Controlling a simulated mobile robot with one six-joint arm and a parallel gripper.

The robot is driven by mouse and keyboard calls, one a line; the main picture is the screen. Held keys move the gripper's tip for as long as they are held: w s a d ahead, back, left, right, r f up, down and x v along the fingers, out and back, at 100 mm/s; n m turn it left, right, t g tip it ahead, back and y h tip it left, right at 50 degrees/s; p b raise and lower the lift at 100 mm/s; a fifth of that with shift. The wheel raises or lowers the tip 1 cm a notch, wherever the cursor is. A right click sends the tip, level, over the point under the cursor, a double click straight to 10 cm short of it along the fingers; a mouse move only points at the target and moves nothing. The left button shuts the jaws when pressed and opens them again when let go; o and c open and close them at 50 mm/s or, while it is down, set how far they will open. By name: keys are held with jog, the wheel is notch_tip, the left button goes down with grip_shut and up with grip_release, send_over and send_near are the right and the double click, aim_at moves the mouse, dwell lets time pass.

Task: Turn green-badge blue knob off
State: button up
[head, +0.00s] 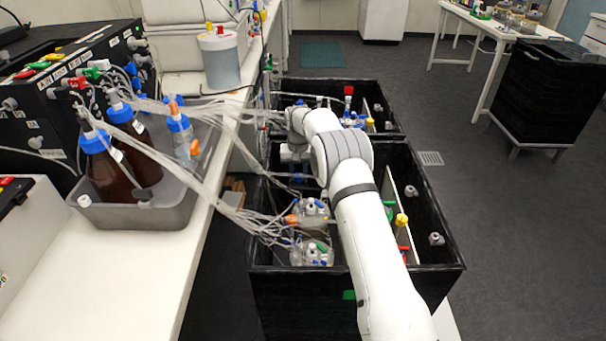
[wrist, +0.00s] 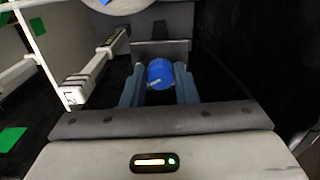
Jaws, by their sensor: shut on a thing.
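A blue knob (wrist: 160,71) sits between the two grey fingers of my gripper (wrist: 158,84) in the wrist view. My gripper is shut on it, one finger on each side. A small pale piece shows at the knob's lower left. Which badge belongs to this knob I cannot tell. In the head view my arm reaches into the black shaker box (head: 300,285), and the held knob cannot be made out there.
A white bar (wrist: 88,77) runs close to the left of the fingers. Dark walls lie to the right. In the head view, clear vessels (head: 312,252) with tubing stand in the box left of my arm. A grey tray (head: 150,215) with brown bottles is on the left bench.

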aim_at(298, 175)
jog(key=m, duration=0.5)
jog(key=shift+w+r, duration=0.25)
jog(key=shift+r, duration=0.05)
jog(key=shift+m, duration=0.3)
jog(key=o, duration=1)
jog(key=shift+f, duration=0.2)
jog(key=shift+s, duration=0.1)
notch_tip(298, 175, up, 8)
jog(key=shift+f, duration=0.15)
